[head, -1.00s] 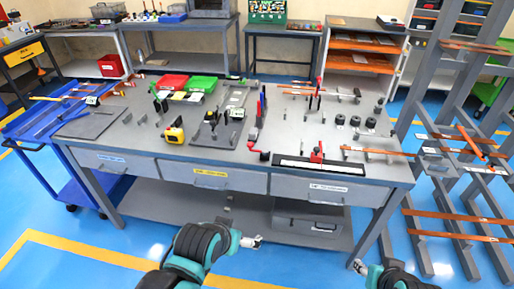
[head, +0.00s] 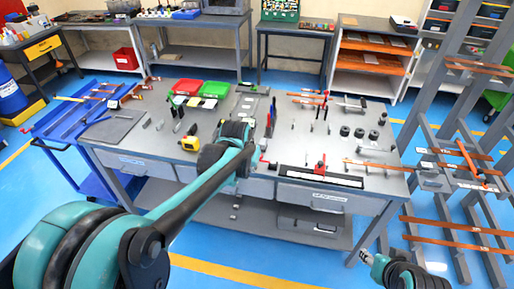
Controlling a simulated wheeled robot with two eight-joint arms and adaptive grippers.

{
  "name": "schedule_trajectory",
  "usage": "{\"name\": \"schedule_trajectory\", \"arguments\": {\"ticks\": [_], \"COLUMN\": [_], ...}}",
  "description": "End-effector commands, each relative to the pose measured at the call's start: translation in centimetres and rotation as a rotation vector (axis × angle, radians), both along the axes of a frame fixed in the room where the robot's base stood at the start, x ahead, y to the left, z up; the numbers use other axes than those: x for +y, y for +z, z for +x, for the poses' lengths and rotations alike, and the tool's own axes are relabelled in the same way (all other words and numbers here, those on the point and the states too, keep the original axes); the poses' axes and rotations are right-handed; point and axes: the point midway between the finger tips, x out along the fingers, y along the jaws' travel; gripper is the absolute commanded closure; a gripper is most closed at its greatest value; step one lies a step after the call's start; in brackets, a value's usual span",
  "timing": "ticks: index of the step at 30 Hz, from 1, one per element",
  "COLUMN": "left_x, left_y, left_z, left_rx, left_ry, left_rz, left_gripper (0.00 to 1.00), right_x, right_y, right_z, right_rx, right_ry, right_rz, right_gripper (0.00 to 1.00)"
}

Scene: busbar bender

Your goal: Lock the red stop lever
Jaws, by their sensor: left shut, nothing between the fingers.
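A red lever piece (head: 320,168) stands upright on the long black-and-white rail (head: 318,177) at the front right of the workbench; I take it to be the red stop lever. Its exact angle is too small to tell. My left gripper (head: 246,122) reaches over the middle of the bench, left of and behind the red piece and apart from it. It is shut and empty; its fingertips are largely hidden behind my wrist. My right gripper (head: 364,254) is low in front of the bench, away from the lever; its fingers are too small to read.
The grey workbench (head: 110,158) carries a yellow tape measure (head: 189,144), red and green bins (head: 216,90), and several black round parts (head: 359,133). A blue cart (head: 62,117) is at left, a grey rack of copper bars (head: 450,151) at right. Blue floor is open in front.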

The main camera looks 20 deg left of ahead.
Motion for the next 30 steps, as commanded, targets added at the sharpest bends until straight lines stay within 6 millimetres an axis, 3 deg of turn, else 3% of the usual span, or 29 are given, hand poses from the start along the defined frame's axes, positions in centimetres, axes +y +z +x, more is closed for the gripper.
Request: {"name": "schedule_trajectory", "arguments": {"ticks": [1,3,12,18,30], "left_x": [0.5,1.2,3.6,4.2,4.2], "left_y": [0.9,0.7,-1.5,-2.6,-2.9], "left_z": [1.6,3.4,8.6,9.6,9.7], "left_rx": [0.011,0.031,0.091,0.106,0.107], "left_ry": [0.001,-0.003,-0.014,-0.017,-0.018], "left_rz": [-0.001,-0.002,-0.009,-0.01,-0.011], "left_gripper": [1.0,1.0,1.0,1.0,1.0], "right_x": [0.0,0.0,0.0,0.0,0.0], "right_y": [1.8,3.2,7.2,7.9,7.8], "right_z": [0.0,0.0,0.0,0.0,0.0], "right_rx": [0.0,0.0,0.0,0.0,0.0], "right_ry": [0.0,0.0,0.0,0.0,0.0], "right_rz": [0.0,0.0,0.0,0.0,0.0], "right_gripper": [0.56,0.56,0.56,0.56,0.56]}}
